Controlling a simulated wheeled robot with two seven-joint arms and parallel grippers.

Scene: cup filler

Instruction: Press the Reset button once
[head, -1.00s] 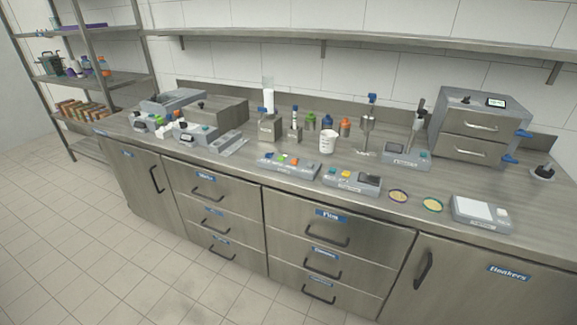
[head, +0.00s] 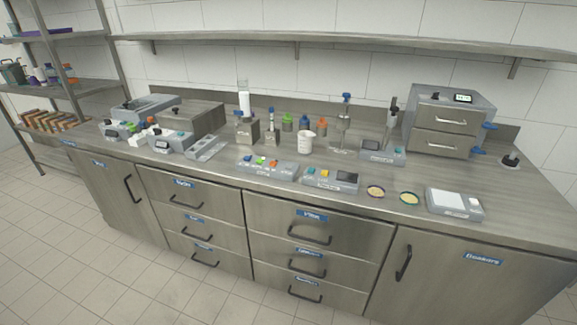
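Two low grey control boxes stand near the front edge of the steel counter. The left control box (head: 267,167) carries several small coloured buttons, among them blue, green and orange ones. The right control box (head: 330,179) has a teal button, a yellow button and a dark screen. The labels are too small to read, so I cannot tell which button is Reset. Neither of my grippers is in view.
A white cup (head: 305,141) stands behind the boxes. Two round dishes (head: 375,191) and a scale (head: 454,203) are to the right. A drawer oven (head: 446,122) stands at the back right. Drawers (head: 309,230) with handles line the front, with open floor before them.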

